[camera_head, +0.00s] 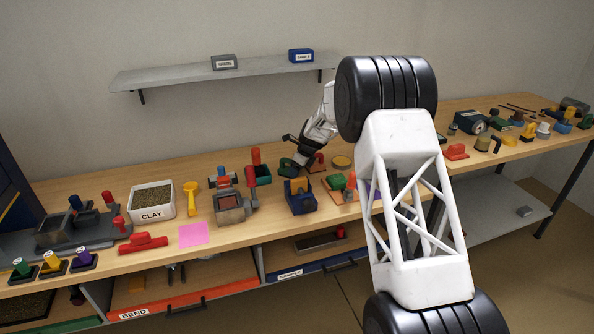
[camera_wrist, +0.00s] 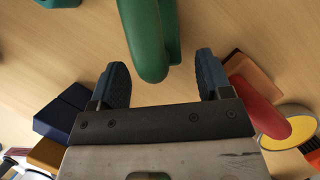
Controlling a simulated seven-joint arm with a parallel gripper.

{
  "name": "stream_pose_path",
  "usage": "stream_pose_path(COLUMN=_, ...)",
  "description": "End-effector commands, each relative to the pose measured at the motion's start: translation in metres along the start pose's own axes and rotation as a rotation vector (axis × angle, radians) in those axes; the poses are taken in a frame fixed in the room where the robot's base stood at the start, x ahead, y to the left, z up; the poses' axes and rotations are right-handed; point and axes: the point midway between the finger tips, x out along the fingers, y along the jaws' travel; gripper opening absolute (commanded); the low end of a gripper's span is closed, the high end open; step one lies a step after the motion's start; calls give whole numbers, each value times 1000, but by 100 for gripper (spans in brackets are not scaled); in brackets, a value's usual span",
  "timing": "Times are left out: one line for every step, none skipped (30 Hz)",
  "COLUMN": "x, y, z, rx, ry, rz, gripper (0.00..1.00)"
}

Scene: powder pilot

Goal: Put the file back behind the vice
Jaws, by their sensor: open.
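My gripper (camera_head: 297,150) is over the back of the bench, near a dark green object (camera_head: 287,166). In the wrist view my gripper (camera_wrist: 161,78) has its two blue-grey fingers spread apart. A rounded green piece (camera_wrist: 148,40) reaches in from the top between them, with space on both sides, so it is not gripped. I cannot tell which object is the file; thin dark rods (camera_head: 520,108) lie at the far right of the bench. I cannot clearly tell which object is the vice; a grey block with a red part (camera_head: 231,207) stands near the front edge.
Near my gripper are a blue block-like object (camera_head: 300,197), a yellow disc (camera_head: 341,162) and a red handle (camera_wrist: 262,107). The clay tub (camera_head: 152,201) and a pink sheet (camera_head: 193,233) are further left. My white arm hides part of the bench. A shelf (camera_head: 220,74) hangs above.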

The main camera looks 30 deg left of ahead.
Motion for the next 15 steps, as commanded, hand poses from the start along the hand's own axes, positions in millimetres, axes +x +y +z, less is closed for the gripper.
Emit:
stream_pose_path(x=-5, y=0, z=0, rx=0, ry=-1, rz=-1, gripper=72)
stream_pose_path(x=-8, y=0, z=1, rx=0, ry=-1, rz=-1, gripper=72)
stream_pose_path(x=-12, y=0, z=1, rx=0, ry=-1, rz=-1, gripper=72)
stream_pose_path(x=-15, y=0, z=1, rx=0, ry=-1, rz=-1, gripper=72)
stream_pose_path(x=-18, y=0, z=1, rx=0, ry=-1, rz=-1, gripper=72)
stream_pose_path(x=-23, y=0, z=1, rx=0, ry=-1, rz=-1, gripper=72)
stream_pose_path(x=-27, y=0, z=1, rx=0, ry=-1, rz=-1, gripper=72)
stream_pose_path(x=-31, y=0, z=1, rx=-1, ry=-1, rz=-2, gripper=72)
stream_pose_path(x=-37, y=0, z=1, rx=-1, ry=-2, rz=-2, gripper=72)
stream_pose_path(x=-41, y=0, z=1, rx=-1, ry=-1, rz=-2, gripper=72)
stream_pose_path(x=-44, y=0, z=1, rx=-1, ry=-1, rz=-2, gripper=72)
stream_pose_path(x=-50, y=0, z=1, rx=-1, ry=-1, rz=-1, gripper=72)
stream_pose_path(x=-55, y=0, z=1, rx=-1, ry=-1, rz=-1, gripper=72)
stream_pose_path(x=-59, y=0, z=1, rx=-1, ry=-1, rz=-1, gripper=72)
stream_pose_path(x=-65, y=0, z=1, rx=-1, ry=-1, rz=-2, gripper=72)
